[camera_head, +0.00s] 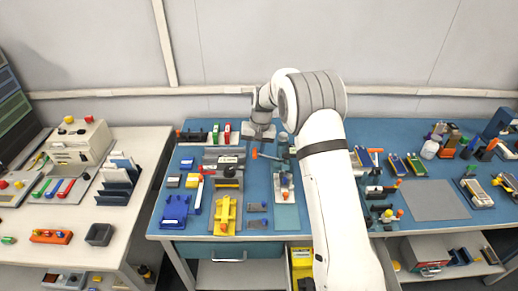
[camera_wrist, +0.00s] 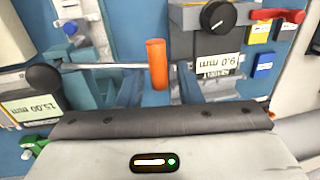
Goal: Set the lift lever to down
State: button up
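An orange handle on a thin metal rod (camera_wrist: 157,64), which looks like the lift lever, stands near the middle of the wrist view. In the head view its orange end (camera_head: 255,154) shows just below my gripper (camera_head: 259,138), with the rod running to the right. In the wrist view my gripper (camera_wrist: 140,92) has its two fingers apart, one on each side of the orange handle. I see gaps beside the handle, so it does not look gripped. The lever's pivot is hard to make out.
Grey boxes with black knobs and displays stand left (camera_wrist: 32,92) and right (camera_wrist: 208,42) of the lever in the wrist view. A red lever (camera_wrist: 277,15) is at the right. A yellow fixture (camera_head: 225,212) and a blue tray (camera_head: 176,210) lie nearer on the blue table.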

grip_shut()
dwell(0.3)
